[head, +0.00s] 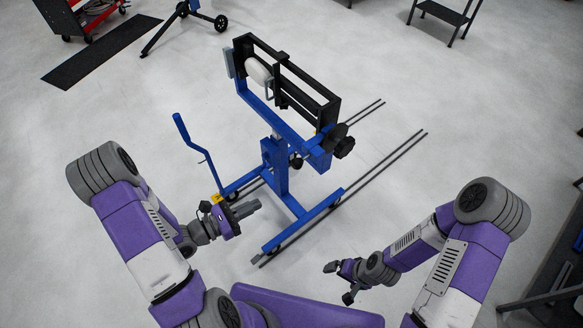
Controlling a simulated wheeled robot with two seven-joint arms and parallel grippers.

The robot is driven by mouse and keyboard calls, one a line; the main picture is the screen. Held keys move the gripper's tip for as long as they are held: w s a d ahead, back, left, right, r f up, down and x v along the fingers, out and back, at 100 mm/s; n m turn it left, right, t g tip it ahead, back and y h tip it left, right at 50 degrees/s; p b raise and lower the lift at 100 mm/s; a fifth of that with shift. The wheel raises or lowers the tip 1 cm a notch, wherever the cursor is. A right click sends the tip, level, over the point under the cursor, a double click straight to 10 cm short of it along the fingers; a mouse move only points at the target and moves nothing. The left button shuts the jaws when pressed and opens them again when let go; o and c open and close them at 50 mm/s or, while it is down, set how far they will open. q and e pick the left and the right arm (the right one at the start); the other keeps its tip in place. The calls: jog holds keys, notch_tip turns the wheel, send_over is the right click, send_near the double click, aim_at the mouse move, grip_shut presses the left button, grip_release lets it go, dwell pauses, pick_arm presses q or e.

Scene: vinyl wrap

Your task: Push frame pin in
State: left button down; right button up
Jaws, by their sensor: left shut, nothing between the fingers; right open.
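A blue wheeled stand (273,163) carries a black rectangular frame (303,93) with a white roll (258,72) inside its left end. A black knob (344,146) sits at the frame's near right end. I cannot make out the frame pin for certain at this size. My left gripper (248,209) is shut and empty, in front of the stand's lower left side and below the frame. My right gripper (337,281) is open and empty, low and right of the stand's near foot, apart from it.
Long thin dark rods (385,160) extend along the floor to the right. A black mat (100,52) and red cart (92,15) are at the back left. A dark bench (565,260) stands at the right edge. Floor between is clear.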

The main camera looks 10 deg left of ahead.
aim_at(293, 166)
pick_arm(q)
jog(key=w+d, duration=0.2)
jog(key=w, duration=0.2)
jog(key=w+d+r+n+t, duration=0.1)
jog(key=w+d, duration=0.1)
jog(key=w, duration=0.2)
jog(key=w+d+t+y, duration=0.1)
jog(key=w+d, duration=0.1)
jog(key=w, duration=0.2)
jog(key=shift+w+d+r, duration=0.25)
jog(key=shift+w+d, duration=0.05)
jog(key=shift+d, duration=0.1)
jog(key=shift+w, duration=0.1)
